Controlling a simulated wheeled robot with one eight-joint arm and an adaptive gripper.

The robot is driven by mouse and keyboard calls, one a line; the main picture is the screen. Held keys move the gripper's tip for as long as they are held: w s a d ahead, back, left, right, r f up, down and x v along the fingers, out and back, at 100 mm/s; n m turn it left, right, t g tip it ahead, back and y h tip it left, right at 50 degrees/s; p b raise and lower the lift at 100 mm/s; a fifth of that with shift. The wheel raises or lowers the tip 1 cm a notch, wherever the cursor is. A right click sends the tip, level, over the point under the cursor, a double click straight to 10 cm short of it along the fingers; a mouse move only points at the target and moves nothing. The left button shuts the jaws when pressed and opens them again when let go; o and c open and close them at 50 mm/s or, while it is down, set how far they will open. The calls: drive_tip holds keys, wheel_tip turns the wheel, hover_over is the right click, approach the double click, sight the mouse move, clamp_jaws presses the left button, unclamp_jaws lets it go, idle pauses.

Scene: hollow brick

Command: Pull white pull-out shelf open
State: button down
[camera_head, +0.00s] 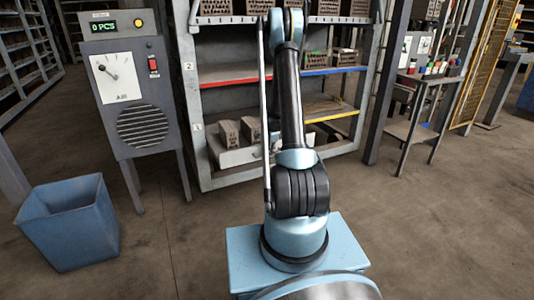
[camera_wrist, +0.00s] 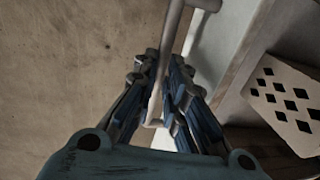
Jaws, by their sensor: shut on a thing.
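The white pull-out shelf (camera_head: 240,156) is at the bottom of the grey rack, with hollow bricks (camera_head: 228,133) on it. My arm covers its middle in the head view, and my gripper is hidden there. In the wrist view my gripper (camera_wrist: 160,72) is shut on the shelf's light bar handle (camera_wrist: 170,42), which runs between the fingers. The white shelf front (camera_wrist: 212,40) is just right of the fingers. A brick with diamond-shaped holes (camera_wrist: 288,98) lies at the right. How far out the shelf stands is hard to tell.
A grey scale cabinet (camera_head: 125,85) stands left of the rack, with a blue bin (camera_head: 70,222) in front. Higher rack shelves (camera_head: 225,72) hold more bricks. A small side table (camera_head: 418,133) is at the right. The floor (camera_head: 430,235) on the right is clear.

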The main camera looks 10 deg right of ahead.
drive_tip(key=shift+d, duration=0.2)
drive_tip(key=c, duration=1.8)
unclamp_jaws()
drive_tip(key=shift+o, duration=0.7)
drive_tip(key=shift+a, duration=0.1)
drive_tip(key=shift+a+r, duration=0.1)
wheel_tip(320, 180, up, 11)
drive_tip(key=s, duration=0.2)
drive_tip(key=shift+d+r, duration=0.2)
drive_tip(key=shift+d, duration=0.2)
drive_tip(key=shift+s, duration=0.1)
